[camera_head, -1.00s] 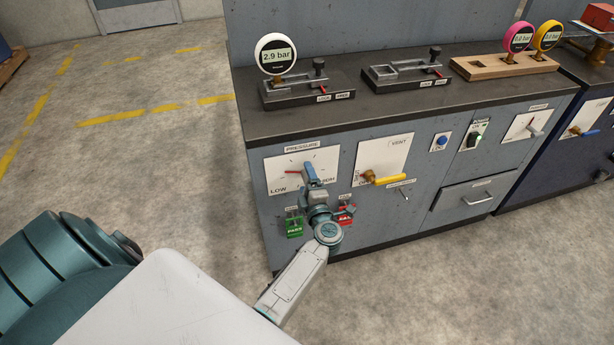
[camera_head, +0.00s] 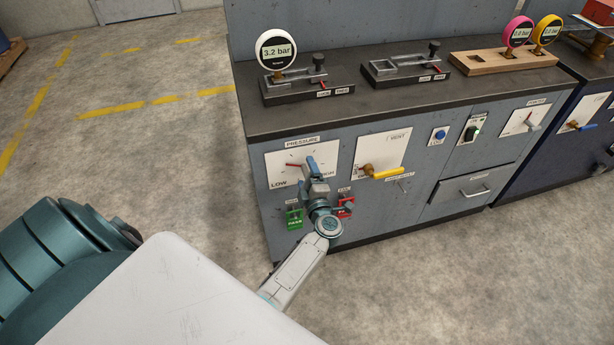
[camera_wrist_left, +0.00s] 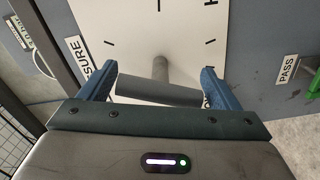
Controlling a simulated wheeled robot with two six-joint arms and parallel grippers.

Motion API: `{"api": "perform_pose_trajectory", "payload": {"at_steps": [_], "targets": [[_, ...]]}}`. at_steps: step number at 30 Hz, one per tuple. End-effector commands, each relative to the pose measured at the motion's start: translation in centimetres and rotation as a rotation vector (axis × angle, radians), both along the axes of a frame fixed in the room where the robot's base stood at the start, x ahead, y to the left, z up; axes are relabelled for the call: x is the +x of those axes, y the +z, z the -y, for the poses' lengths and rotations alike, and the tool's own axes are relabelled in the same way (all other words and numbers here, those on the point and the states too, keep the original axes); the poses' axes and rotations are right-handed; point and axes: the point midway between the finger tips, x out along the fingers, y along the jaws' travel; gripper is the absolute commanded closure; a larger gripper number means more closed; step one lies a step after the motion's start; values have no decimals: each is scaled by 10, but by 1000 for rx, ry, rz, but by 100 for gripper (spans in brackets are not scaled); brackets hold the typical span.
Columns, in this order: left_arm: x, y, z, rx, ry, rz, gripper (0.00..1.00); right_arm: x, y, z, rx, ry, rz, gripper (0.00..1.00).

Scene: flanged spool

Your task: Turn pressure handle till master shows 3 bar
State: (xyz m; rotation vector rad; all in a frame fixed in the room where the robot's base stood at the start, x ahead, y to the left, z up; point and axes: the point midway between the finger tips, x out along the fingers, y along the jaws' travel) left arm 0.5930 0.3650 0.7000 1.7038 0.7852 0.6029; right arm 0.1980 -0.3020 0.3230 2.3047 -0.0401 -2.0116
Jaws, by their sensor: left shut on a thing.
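The master gauge (camera_head: 276,50), white-rimmed on a brass stem, stands at the back left of the bench and reads 3.2 bar. The white pressure panel (camera_head: 281,178), marked LOW and HIGH, is on the cabinet front, with a red pointer (camera_head: 294,165) on it. My left gripper (camera_head: 313,166) is at this panel and hides most of the handle in the head view. In the left wrist view the grey bar handle (camera_wrist_left: 158,91) lies between the blue fingers of my left gripper (camera_wrist_left: 160,88), which is shut on it. My right gripper is out of view.
A vent panel with a yellow handle (camera_head: 388,173) is right of the pressure panel. The green PASS (camera_head: 294,218) and red FAIL tags hang below, close to my left wrist. Pink (camera_head: 518,35) and yellow gauges stand on a wooden holder. The floor in front is clear.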

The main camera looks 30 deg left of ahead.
Motion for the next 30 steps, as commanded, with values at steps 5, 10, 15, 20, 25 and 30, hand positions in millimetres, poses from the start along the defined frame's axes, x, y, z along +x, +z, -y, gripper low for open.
{"api": "perform_pose_trajectory", "payload": {"at_steps": [5, 10, 15, 20, 25, 30], "targets": [[0, -1, 0, -1, -1, -1, 0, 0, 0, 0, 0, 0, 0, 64], [-1, -1, 1, -1, -1, -1, 0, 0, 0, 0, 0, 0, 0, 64], [-11, -2, 13, -4, 0, 0, 0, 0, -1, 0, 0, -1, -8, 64], [-32, -3, 38, -6, -1, -1, 0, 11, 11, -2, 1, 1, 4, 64], [-54, -3, 63, -5, 0, -3, 0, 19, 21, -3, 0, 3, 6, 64], [-67, -2, 78, -3, 0, -1, 0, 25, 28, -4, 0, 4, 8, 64]]}}
